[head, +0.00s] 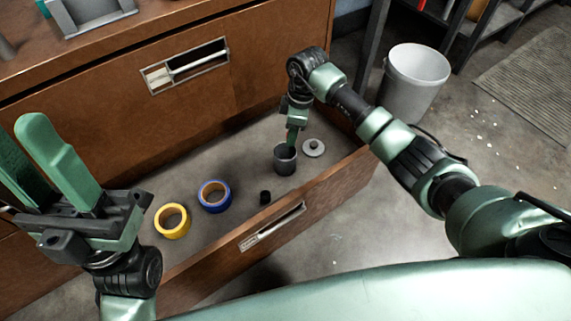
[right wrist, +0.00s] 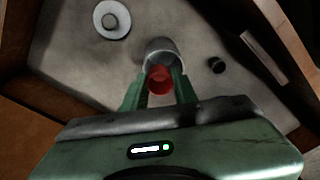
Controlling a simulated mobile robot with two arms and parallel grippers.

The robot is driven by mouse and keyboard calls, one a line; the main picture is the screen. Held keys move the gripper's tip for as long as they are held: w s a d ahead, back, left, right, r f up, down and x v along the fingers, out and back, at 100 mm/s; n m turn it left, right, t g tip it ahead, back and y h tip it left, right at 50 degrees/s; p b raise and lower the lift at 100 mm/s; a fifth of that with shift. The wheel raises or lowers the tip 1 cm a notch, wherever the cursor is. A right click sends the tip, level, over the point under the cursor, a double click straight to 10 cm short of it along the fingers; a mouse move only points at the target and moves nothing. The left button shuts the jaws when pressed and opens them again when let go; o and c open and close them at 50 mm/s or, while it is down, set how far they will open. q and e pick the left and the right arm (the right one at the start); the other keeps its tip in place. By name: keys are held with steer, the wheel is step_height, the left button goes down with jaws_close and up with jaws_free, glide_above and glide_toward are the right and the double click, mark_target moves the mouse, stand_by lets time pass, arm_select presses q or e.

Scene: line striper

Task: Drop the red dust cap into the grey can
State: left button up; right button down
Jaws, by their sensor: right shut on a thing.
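The grey can (head: 285,162) stands upright and uncovered in the open drawer; it also shows in the right wrist view (right wrist: 160,44). My right gripper (head: 291,142) points down just above the can's mouth, shut on the red dust cap (right wrist: 159,79). In the right wrist view the cap sits between the green fingers and overlaps the near side of the can's rim. In the head view the cap is mostly hidden by the fingers. My left gripper (head: 35,135) is raised at the left, open and empty.
In the drawer (head: 245,140) lie a round grey lid (head: 314,148), a blue tape roll (head: 214,196), a yellow tape roll (head: 172,221) and a small black piece (head: 265,197). The drawer's front wall rises beside the can. A white bucket (head: 414,82) stands on the floor.

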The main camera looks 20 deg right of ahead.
steer(key=c, duration=1)
jaws_free()
steer(key=shift+c, duration=0.2)
step_height(320, 180, up, 8)
steer(key=p, duration=0.3)
steer(key=shift+s+d+p, duration=0.2)
steer(key=shift+d+p, duration=0.15)
steer(key=shift+d, duration=0.05)
steer(key=shift+f, duration=0.15)
